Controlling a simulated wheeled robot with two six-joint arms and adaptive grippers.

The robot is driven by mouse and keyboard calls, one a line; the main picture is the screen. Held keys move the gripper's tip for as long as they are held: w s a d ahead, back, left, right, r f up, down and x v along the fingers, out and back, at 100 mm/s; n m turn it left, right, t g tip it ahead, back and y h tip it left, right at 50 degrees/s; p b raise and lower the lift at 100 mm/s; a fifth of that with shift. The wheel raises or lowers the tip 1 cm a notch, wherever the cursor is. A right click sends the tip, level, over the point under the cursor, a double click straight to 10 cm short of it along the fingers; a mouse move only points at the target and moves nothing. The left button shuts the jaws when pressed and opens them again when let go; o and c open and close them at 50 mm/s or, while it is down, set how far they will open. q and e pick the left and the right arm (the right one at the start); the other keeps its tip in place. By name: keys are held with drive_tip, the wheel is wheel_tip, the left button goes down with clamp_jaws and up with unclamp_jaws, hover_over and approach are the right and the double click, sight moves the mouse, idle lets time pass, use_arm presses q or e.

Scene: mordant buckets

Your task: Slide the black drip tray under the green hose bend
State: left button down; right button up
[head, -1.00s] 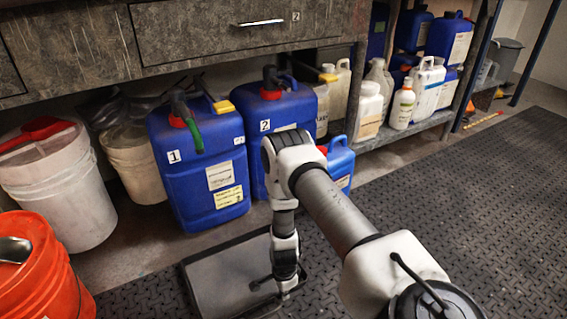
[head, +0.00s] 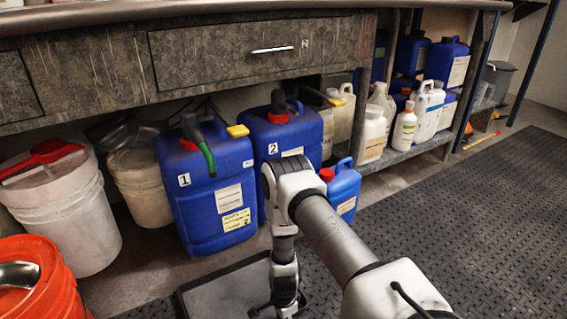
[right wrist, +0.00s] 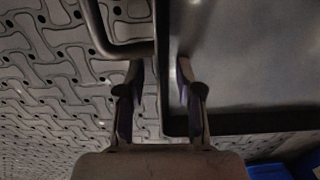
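The black drip tray (head: 226,294) lies on the floor in front of the blue jugs, its lower part cut off by the picture's bottom edge. The green hose bend (head: 208,158) hangs from the top of jug 1 (head: 209,205), to the left of and behind the tray. My right gripper (right wrist: 160,68) reaches down at the tray's right side. In the right wrist view its fingers stand apart, on either side of the tray's wall, beside a loop handle (right wrist: 122,50); gaps show. The tray's floor (right wrist: 245,55) fills the right. My left gripper is out of view.
Jug 2 (head: 283,135) and a smaller blue jug (head: 342,188) stand right of jug 1. White buckets (head: 65,215) and an orange bucket (head: 40,280) stand left. A drawer bench (head: 220,60) overhangs the jugs. The patterned mat (head: 460,210) at right is clear.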

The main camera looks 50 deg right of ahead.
wheel_tip(320, 180, up, 12)
idle(0.6)
idle(0.4)
